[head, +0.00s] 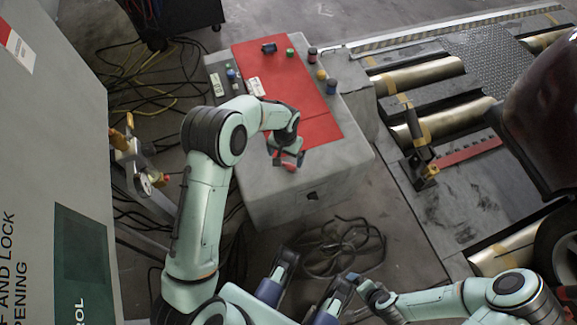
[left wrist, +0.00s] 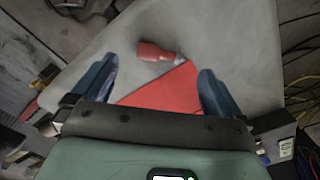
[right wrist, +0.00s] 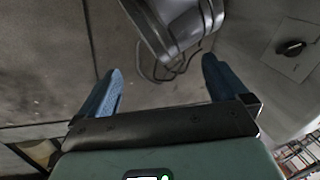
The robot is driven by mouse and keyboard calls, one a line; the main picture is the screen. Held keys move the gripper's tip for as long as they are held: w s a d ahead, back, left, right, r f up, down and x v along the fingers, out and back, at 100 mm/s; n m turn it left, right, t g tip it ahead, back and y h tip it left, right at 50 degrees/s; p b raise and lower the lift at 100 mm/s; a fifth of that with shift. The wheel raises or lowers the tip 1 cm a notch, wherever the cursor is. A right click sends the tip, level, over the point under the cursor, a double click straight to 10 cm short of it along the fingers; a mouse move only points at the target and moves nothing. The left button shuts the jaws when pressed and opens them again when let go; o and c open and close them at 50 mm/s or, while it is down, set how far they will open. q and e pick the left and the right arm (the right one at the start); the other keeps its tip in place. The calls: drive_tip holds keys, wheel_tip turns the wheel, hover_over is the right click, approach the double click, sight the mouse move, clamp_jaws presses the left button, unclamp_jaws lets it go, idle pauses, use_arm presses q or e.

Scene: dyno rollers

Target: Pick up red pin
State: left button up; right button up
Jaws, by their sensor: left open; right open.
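The red pin (left wrist: 157,52) lies on its side on the grey top of a cabinet (head: 350,158), just off the corner of a red mat (head: 318,122). It has a red body and a pale tip pointing right in the left wrist view. In the head view the red pin (head: 291,168) shows small and partly hidden by my left gripper (head: 286,159). That gripper is open above the pin, with nothing between its fingers; in the left wrist view the pin lies between and beyond the fingertips. My right gripper (right wrist: 160,74) is open and empty, away from the cabinet top.
Metal rollers (head: 418,76) lie right. A large grey cabinet (head: 60,150) is left. Cables (head: 340,247) lie on the floor.

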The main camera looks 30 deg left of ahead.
sight(286, 166)
use_arm(q)
wheel_tip(286, 166, down, 7)
drive_tip(key=shift+r+b, duration=0.15)
drive_tip(key=shift+b, duration=0.7)
drive_tip(key=c, duration=0.9)
use_arm(e)
drive_tip(key=w+f, duration=0.1)
drive_tip(key=w+d+f, duration=0.1)
drive_tip(key=shift+w+d+t, duration=0.2)
drive_tip(key=shift+w+t, duration=0.2)
